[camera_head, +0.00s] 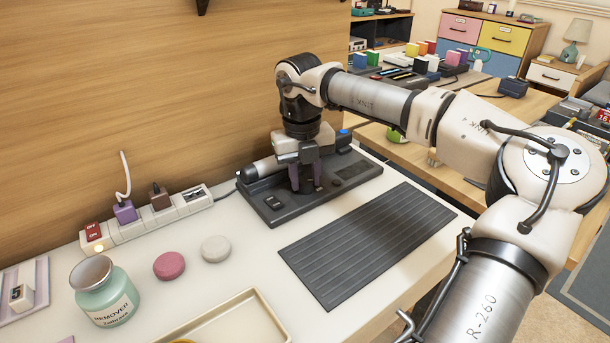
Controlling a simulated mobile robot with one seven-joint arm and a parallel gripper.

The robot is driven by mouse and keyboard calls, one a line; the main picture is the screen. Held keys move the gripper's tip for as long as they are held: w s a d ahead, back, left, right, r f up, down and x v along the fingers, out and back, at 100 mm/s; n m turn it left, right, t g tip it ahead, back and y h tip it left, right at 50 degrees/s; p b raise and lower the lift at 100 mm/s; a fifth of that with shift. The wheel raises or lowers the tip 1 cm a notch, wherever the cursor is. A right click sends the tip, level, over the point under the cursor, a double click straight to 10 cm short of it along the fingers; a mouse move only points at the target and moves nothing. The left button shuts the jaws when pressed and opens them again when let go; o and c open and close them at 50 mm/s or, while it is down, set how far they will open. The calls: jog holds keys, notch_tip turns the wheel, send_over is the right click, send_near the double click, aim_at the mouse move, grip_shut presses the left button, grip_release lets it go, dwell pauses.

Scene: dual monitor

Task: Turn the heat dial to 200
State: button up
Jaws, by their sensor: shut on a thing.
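A dark grey heating station (347,184) lies on the white table against the wooden panel. My gripper (306,186) points straight down onto the middle of it. Its purple-grey fingers are shut around a dark dial on the station's top; the dial is mostly hidden by the fingers. The dial's scale and its setting cannot be read from here. A grey cylindrical handpiece (258,168) lies at the station's left end. A blue part (344,131) shows at its back right, and a small display or switch (273,201) at its front left.
A black ribbed mat (366,246) lies in front of the station. A power strip (150,215) with plugs, pink (169,265) and white (215,248) round pieces, a remover jar (102,292) and a tray (242,318) are to the left. A second table stands behind my arm.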

aim_at(302, 181)
dwell(0.5)
jog(key=o, duration=1)
jog(key=shift+c, duration=0.2)
jog(key=shift+r, duration=0.15)
notch_tip(302, 181, up, 14)
jog(key=p, duration=0.2)
jog(key=shift+a+f, duration=0.2)
jog(key=shift+a, duration=0.1)
jog(key=shift+s, duration=0.1)
